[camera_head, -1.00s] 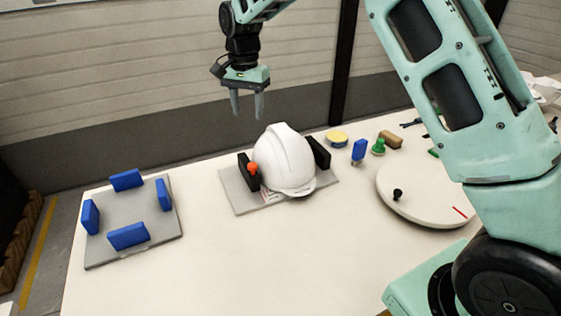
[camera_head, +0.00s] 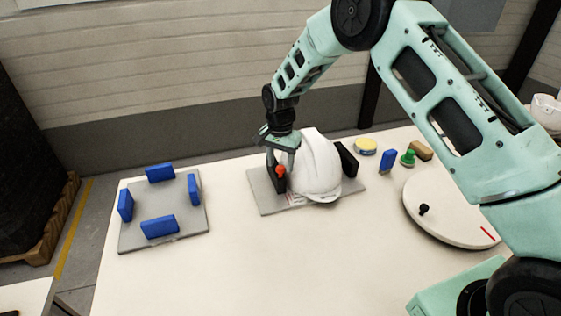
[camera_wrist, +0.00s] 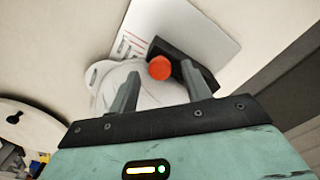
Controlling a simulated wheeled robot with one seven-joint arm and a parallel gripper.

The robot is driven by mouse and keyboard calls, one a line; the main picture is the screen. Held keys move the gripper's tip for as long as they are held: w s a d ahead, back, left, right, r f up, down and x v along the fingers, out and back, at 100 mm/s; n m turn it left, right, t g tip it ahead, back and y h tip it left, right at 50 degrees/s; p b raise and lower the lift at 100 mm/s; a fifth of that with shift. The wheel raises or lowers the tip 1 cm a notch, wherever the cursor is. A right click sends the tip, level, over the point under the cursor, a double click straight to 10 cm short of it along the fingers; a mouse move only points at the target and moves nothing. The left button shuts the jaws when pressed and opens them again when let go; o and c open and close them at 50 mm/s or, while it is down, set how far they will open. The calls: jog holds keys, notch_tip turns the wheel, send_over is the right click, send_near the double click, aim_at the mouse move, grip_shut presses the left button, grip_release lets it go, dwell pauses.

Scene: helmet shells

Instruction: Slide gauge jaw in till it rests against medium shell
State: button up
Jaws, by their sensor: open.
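The white helmet shell (camera_head: 318,172) sits on a grey gauge plate (camera_head: 262,192), between two black jaws. The left jaw (camera_head: 278,186) carries a red-orange knob (camera_head: 281,171); the right black jaw (camera_head: 346,160) stands at the shell's far side. My gripper (camera_head: 281,166) is open, down at the left jaw, with its fingers on either side of the knob in the picture. In the wrist view the knob (camera_wrist: 160,67) shows between the fingertips (camera_wrist: 162,76), beside the black jaw (camera_wrist: 190,66) and the shell (camera_wrist: 115,82). Fingers partly hide the jaw; I cannot tell whether it touches the shell.
A grey plate with several blue blocks (camera_head: 160,227) lies at left. A round white turntable (camera_head: 440,215) with a black knob is at right. The front table is clear.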

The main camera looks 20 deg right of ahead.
jog(key=shift+f, duration=0.65)
grip_shut()
jog(key=shift+d+b, duration=0.1)
jog(key=shift+b, duration=0.2)
grip_release()
jog(key=shift+r, duration=0.15)
notch_tip(320, 180, up, 17)
jog(key=b, duration=0.3)
